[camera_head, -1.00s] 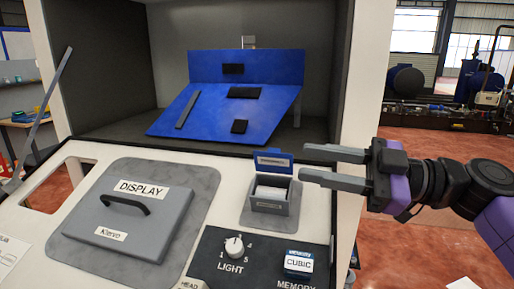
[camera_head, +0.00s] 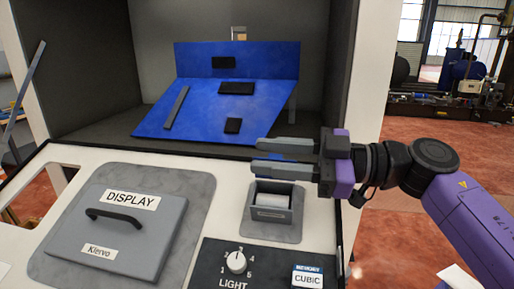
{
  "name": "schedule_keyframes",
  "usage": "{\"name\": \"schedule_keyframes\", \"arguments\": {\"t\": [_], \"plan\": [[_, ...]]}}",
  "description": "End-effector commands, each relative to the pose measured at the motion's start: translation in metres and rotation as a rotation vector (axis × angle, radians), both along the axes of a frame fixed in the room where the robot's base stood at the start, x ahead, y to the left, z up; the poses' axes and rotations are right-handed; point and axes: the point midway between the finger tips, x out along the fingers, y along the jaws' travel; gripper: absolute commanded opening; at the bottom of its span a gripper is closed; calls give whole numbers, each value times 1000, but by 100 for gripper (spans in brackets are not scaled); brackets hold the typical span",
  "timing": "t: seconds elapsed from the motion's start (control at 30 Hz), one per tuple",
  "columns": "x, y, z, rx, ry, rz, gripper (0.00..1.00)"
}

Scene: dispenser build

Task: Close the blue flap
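The grey dispenser box (camera_head: 271,214) stands on the white panel, open at the top with a pale roll or sheet inside. Its blue flap (camera_head: 268,155) is raised at the back edge of the box. Only a sliver of it shows, between and behind my fingers. My gripper (camera_head: 256,157) is open, with its two fingers pointing left and one above the other in the picture. They overlap the flap and the box's back edge; I cannot tell whether they touch the flap.
A large blue tilted board (camera_head: 205,110) with dark blocks sits in the recess behind. The grey DISPLAY cover (camera_head: 125,230) with a black handle lies left. The LIGHT knob (camera_head: 236,262) and CUBIC label (camera_head: 308,278) are in front.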

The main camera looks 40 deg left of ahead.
Motion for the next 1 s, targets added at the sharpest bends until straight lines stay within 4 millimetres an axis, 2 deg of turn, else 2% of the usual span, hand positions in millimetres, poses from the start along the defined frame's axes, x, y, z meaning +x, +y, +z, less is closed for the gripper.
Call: {"name": "schedule_keyframes", "arguments": {"t": [0.2, 0.5, 0.7, 1.0], "plan": [[-11, 17, 0, 0, 0, 0, 35], [-12, 20, -1, 0, 0, -1, 35], [-12, 19, 0, 0, 0, -1, 0], [-11, 19, 0, 1, -2, -1, 0]]}}
